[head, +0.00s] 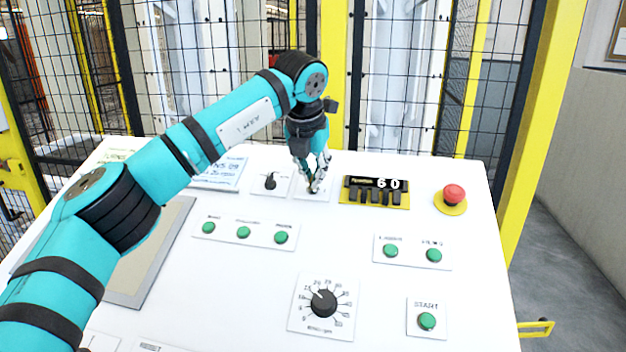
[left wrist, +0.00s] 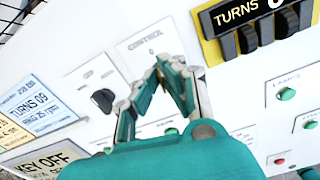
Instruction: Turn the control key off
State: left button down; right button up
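The white CONTROL plate (left wrist: 140,42) shows in the left wrist view, with a small round lock spot (left wrist: 152,52) just beyond my fingertips. My left gripper (left wrist: 159,69) has its two fingertips close together at this plate and looks shut. No key shows between the tips; they may hide it. In the head view my left gripper (head: 316,187) points down at the same plate (head: 325,193), left of the yellow turns counter. A screen (left wrist: 45,160) in the left wrist view reads KEY OFF. My right gripper is not in view.
A black selector switch (head: 270,181) is left of the gripper. The turns counter (head: 375,192) reads 60 on its right. A red emergency button (head: 453,195), several green buttons (head: 243,232) and a black dial (head: 323,303) are on the white panel. Mesh fencing stands behind.

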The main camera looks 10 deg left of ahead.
pick_arm(q)
jog(key=shift+n+b, duration=0.35)
jog(key=shift+n, duration=0.45)
jog(key=shift+r, duration=0.1)
jog(key=c, duration=1.5)
grip_release()
jog(key=shift+c, duration=0.2)
jog(key=v, duration=1.2)
